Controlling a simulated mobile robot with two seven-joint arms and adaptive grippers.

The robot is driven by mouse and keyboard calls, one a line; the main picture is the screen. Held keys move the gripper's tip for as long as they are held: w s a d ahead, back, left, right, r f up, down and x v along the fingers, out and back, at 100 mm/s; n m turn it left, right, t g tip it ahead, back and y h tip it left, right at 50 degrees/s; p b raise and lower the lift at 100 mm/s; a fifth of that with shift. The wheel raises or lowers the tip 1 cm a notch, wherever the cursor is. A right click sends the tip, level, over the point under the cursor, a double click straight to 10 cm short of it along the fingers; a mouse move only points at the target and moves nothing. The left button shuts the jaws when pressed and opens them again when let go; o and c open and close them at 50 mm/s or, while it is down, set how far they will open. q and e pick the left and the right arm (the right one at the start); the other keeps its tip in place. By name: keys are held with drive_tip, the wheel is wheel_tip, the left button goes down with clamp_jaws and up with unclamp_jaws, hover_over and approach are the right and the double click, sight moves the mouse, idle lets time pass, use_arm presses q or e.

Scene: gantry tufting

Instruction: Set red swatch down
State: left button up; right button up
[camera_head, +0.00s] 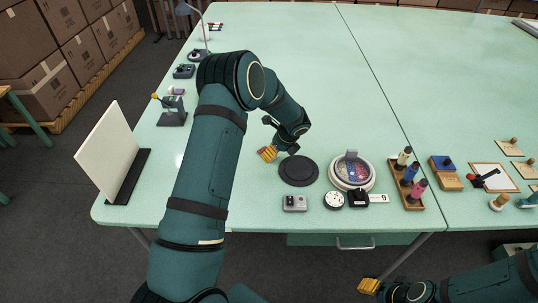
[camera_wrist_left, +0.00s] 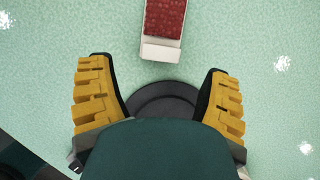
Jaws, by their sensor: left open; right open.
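The red swatch (camera_wrist_left: 165,18), a red patterned strip on a white backing with a bare white end, shows at the top of the left wrist view, cut off by the frame edge. It appears to lie on the green table, beyond the dark round disc (camera_wrist_left: 165,92). My left gripper (camera_wrist_left: 158,68) is open, its yellow fingers wide apart with nothing between them. In the head view the left gripper (camera_head: 267,154) is low beside the disc (camera_head: 298,171), and I cannot make out the swatch. My right gripper (camera_head: 369,286) is open, below the table's front edge.
Right of the disc are a round dish (camera_head: 351,171) with coloured contents, a wooden rack (camera_head: 407,186) of coloured bobbins and several small items. A grey box (camera_head: 294,203) sits near the front edge. A white panel (camera_head: 106,150) stands at left. The table's middle is clear.

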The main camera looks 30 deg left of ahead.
sight(274, 160)
use_arm(q)
drive_tip(key=x, duration=0.4)
drive_tip(key=shift+d+f, duration=0.1)
drive_tip(key=shift+f, duration=0.05)
drive_tip(key=c, duration=1.1)
